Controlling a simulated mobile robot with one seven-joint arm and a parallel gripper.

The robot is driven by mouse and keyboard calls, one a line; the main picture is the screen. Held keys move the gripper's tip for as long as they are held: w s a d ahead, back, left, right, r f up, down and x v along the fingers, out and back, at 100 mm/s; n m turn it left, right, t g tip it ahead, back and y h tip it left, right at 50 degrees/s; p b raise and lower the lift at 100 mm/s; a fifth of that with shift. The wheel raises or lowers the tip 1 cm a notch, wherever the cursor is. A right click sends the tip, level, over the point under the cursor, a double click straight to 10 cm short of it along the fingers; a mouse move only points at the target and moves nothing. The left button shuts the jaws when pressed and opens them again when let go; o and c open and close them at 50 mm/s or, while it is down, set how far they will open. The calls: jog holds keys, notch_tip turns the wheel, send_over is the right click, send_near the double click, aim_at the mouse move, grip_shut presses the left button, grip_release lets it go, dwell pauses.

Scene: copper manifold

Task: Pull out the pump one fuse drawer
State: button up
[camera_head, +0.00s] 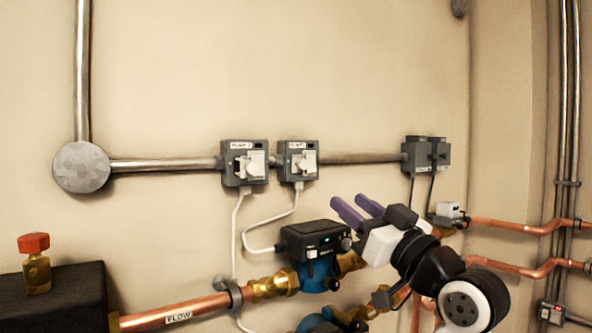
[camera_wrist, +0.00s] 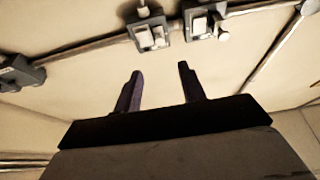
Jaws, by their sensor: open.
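Two grey switch boxes with white fronts are fixed side by side on the wall, a left box (camera_head: 244,164) and a right box (camera_head: 298,162). Each has a small label that seems to start with PUMP; I cannot read the numbers surely. White fuse drawer parts (camera_head: 252,163) (camera_head: 302,164) stand out from their fronts. My gripper (camera_head: 349,201), with purple fingers, is open and empty, below and right of both boxes. The wrist view looks upside down; there the boxes (camera_wrist: 151,36) (camera_wrist: 203,22) lie beyond the open fingers (camera_wrist: 160,70), apart from them.
A metal conduit (camera_head: 165,164) joins the boxes to a round junction box (camera_head: 81,167) and to more grey boxes (camera_head: 426,154) at right. Black and blue pumps (camera_head: 318,242) and copper pipes (camera_head: 175,312) lie below. White cables (camera_head: 236,235) hang under the boxes.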

aim_at(305, 165)
jog(key=p+x, duration=0.5)
jog(key=x, duration=0.8)
jog(key=shift+w+a+r, duration=0.15)
jog(key=shift+w+r, duration=0.05)
jog(key=shift+w, duration=0.1)
grip_shut()
